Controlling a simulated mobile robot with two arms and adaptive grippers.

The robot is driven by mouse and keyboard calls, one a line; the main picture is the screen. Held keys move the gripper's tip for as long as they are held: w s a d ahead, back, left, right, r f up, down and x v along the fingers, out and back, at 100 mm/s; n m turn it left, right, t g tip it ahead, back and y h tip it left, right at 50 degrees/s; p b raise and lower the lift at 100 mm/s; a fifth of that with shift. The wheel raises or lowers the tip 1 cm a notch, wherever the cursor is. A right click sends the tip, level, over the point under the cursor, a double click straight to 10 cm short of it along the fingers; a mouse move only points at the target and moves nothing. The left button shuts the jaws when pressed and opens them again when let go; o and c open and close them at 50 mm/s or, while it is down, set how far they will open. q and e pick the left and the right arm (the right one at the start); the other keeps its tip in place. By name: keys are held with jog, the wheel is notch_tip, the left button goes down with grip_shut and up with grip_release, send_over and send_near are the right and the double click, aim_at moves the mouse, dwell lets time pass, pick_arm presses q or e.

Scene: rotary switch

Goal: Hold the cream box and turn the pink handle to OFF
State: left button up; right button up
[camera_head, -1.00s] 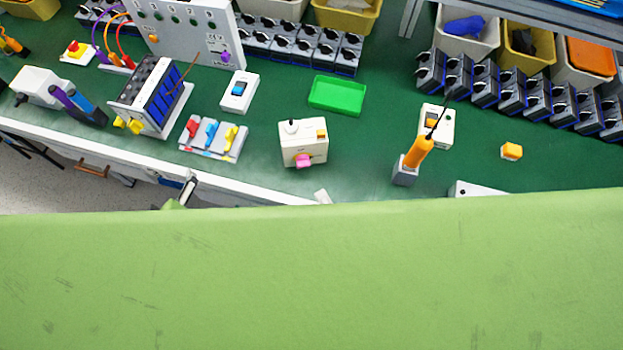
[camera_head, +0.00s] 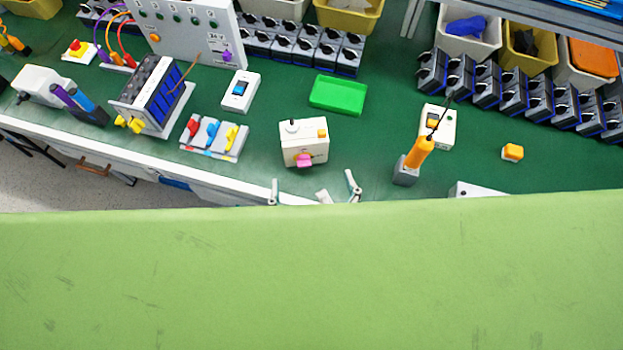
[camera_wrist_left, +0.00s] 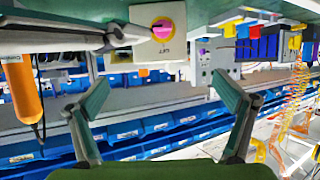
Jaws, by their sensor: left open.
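The cream box (camera_head: 303,134) stands near the bench's front edge, with a white knob and a small orange block on top. Its pink handle (camera_head: 304,160) is on the front face. In the left wrist view the pink handle (camera_wrist_left: 163,27) sits in a yellow ring, near small lettering. My left gripper (camera_head: 312,184) is open and empty in front of the box, fingers spread wider than the box and apart from it. It also shows in the left wrist view (camera_wrist_left: 160,95). My right gripper (camera_wrist_left: 128,36) is beside the box face there; its jaws are unclear.
An orange-handled tool in a grey stand (camera_head: 405,173) is right of the box. A board with coloured levers (camera_head: 212,138) is to its left. A green tray (camera_head: 338,94) lies behind. A green surface (camera_head: 310,270) hides the foreground.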

aim_at(306, 148)
pick_arm(q)
jog(key=x, duration=1.3)
jog(key=shift+w+f, duration=0.1)
jog(key=shift+w, duration=0.2)
jog(key=c, duration=1.5)
